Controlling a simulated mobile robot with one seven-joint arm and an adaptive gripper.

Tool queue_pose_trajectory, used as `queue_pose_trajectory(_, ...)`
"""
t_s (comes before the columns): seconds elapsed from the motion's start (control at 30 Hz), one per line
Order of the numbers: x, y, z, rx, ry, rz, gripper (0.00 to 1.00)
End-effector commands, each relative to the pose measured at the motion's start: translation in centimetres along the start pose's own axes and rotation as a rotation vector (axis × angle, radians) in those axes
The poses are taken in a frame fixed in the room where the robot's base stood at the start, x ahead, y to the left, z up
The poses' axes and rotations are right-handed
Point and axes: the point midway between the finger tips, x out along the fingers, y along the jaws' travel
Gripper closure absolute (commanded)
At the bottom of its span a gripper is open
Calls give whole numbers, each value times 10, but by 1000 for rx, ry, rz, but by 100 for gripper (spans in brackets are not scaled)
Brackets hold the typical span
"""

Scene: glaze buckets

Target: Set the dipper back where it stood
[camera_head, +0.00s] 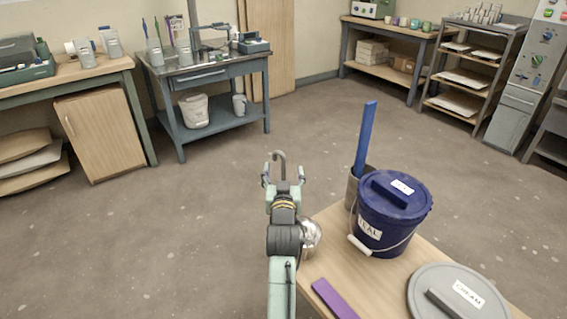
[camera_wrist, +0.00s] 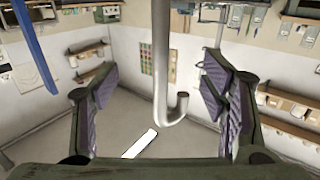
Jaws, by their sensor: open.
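The dipper's metal handle (camera_wrist: 161,60) runs between my gripper's fingers in the wrist view and ends in a hook. In the head view the hook (camera_head: 279,155) shows just beyond my gripper (camera_head: 284,174). My gripper is open, with a finger on each side of the handle and visible gaps to it. A shiny rounded metal piece (camera_head: 311,235) shows beside my arm at the table's left edge; it may be the dipper's bowl. My arm hides the length between it and the hook.
A dark blue lidded bucket (camera_head: 407,222) labelled TEAL stands on the wooden table (camera_head: 378,275). Behind it a blue stick (camera_head: 365,138) stands in a grey holder. A grey lid (camera_head: 448,302) and purple bar (camera_head: 333,299) are in front. Open floor lies left.

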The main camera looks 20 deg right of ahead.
Motion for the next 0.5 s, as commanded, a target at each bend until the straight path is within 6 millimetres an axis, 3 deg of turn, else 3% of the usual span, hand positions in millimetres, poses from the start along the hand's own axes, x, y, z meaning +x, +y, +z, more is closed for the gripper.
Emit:
queue_pose_trajectory(0.03, -1, 0, -9, 0, -5, 0, 33)
queue_pose_trajectory(0.5, -19, 0, 1, 0, -1, 0, 33)
